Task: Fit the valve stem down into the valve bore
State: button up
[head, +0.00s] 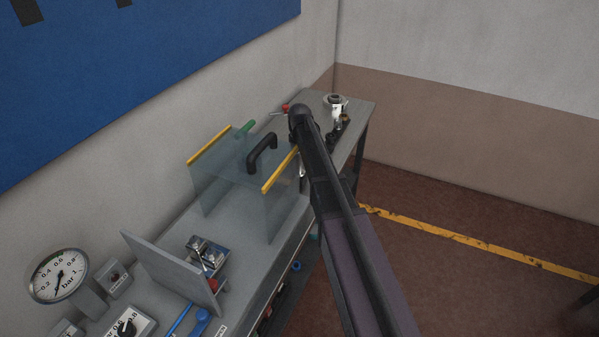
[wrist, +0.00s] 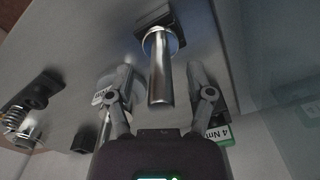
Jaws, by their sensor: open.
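In the wrist view a shiny metal stem (wrist: 160,80) rises from a dark square block (wrist: 155,14), with a blue ring around its base. It looks like the valve stem. My gripper (wrist: 160,70) is open, with one finger on each side of the stem; I cannot tell whether either touches it. In the head view my arm hides the gripper and stem. A shiny metal block (head: 207,250) sits on the near bench behind a grey upright plate; I cannot tell whether it has the valve bore.
A clear guard with yellow edges (head: 208,145) and a black handle (head: 262,152) stands on the grey bench beside my arm. A gauge (head: 58,276) is at near left. The wrist view shows a spring (wrist: 14,118) at left and a green 4 Nm label (wrist: 218,134) at right.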

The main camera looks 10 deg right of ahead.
dwell(0.5)
grip_shut()
jog(key=shift+r, duration=0.2)
notch_tip(320, 180, up, 10)
jog(key=p, duration=1)
jog(key=shift+f, duration=0.2)
dwell(0.6)
jog(key=shift+f+b, duration=0.35)
jog(key=shift+f, duration=0.05)
